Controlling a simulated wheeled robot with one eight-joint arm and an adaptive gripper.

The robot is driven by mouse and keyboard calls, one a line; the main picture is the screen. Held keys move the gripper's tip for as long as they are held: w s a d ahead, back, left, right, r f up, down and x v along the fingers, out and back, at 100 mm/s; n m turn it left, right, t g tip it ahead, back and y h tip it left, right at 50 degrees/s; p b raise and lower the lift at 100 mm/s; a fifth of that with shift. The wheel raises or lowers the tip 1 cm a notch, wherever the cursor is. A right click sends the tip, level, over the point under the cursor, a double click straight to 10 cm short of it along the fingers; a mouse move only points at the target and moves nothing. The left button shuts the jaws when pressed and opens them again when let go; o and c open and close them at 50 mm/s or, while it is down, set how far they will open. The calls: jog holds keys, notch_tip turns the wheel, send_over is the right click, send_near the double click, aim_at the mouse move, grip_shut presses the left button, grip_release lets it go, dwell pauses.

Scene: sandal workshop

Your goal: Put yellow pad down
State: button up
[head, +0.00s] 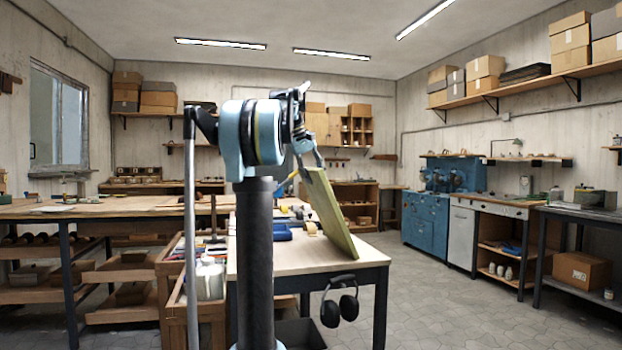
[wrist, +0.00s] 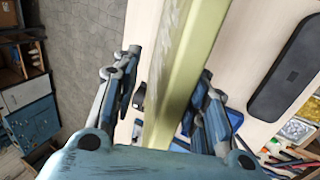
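The yellow pad (head: 333,214) is a flat yellow-green slab. In the head view it slants over the right part of the wooden table (head: 290,259), its upper end at my gripper (head: 312,160) and its lower end near the tabletop. I cannot tell whether the lower end touches the table. In the wrist view the pad (wrist: 184,75) runs edge-on between the two fingers of my gripper (wrist: 170,66). A gap shows between the left finger and the pad; the right finger is close to or against it. The gripper looks open around the pad.
Dark headphones (head: 340,302) hang at the table's front edge. A blue tray (head: 277,234) and small tools lie behind the pad. In the wrist view a dark flat case (wrist: 289,75) lies to the right. Bare tabletop shows around the pad.

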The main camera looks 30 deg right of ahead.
jog(key=v, duration=1.2)
jog(key=shift+f, duration=0.1)
jog(key=s+a+f+n+t+y, duration=0.1)
jog(key=s+a+f, duration=0.5)
jog(key=a+f, duration=0.45)
jog(key=s+a+f+t+y, duration=0.1)
jog(key=s+a+f, duration=0.5)
jog(key=f, duration=0.8)
jog(key=s+a+f+n+t+y, duration=0.1)
jog(key=s+a+f, duration=0.4)
jog(key=a+f, duration=0.55)
jog(key=s+a+f, duration=0.1)
jog(key=s+f, duration=0.2)
jog(key=f, duration=0.4)
jog(key=s+a+f+y, duration=0.1)
jog(key=s+a+f, duration=0.1)
jog(key=s+f, duration=0.2)
jog(key=s+a+f+n, duration=0.1)
jog(key=s+f, duration=0.3)
jog(key=f, duration=0.6)
jog(key=shift+s+a+f, duration=0.15)
jog(key=shift+a+f, duration=0.2)
jog(key=shift+a, duration=0.35)
jog(key=shift+w+f, duration=0.25)
jog(key=shift+w, duration=0.3)
jog(key=shift+c, duration=0.6)
jog(key=shift+s, duration=0.1)
